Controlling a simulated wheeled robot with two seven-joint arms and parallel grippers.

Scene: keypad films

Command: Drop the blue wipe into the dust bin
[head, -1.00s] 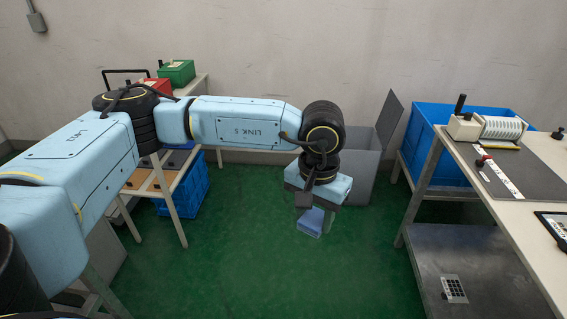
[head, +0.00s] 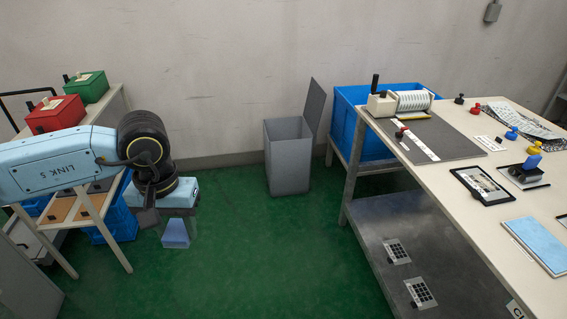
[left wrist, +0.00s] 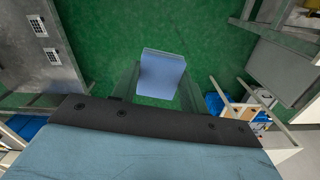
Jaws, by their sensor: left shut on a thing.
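The blue wipe (head: 176,234) hangs below my left gripper (head: 178,222) in the head view, above the green floor. In the left wrist view the wipe (left wrist: 162,75) sits between the two fingers of my left gripper (left wrist: 160,84), which is shut on it. The dust bin (head: 288,155) is a grey box with its lid raised at the right, standing by the back wall. It is to the right of and farther back than my left gripper, with open floor between them. My right gripper is not in view.
A long table (head: 470,168) stands at the right, with a grey lower shelf (head: 375,240) and a blue crate (head: 345,105) behind it. A small stand at the left carries a red box (head: 56,114) and a green box (head: 87,86). The middle green floor (head: 270,250) is clear.

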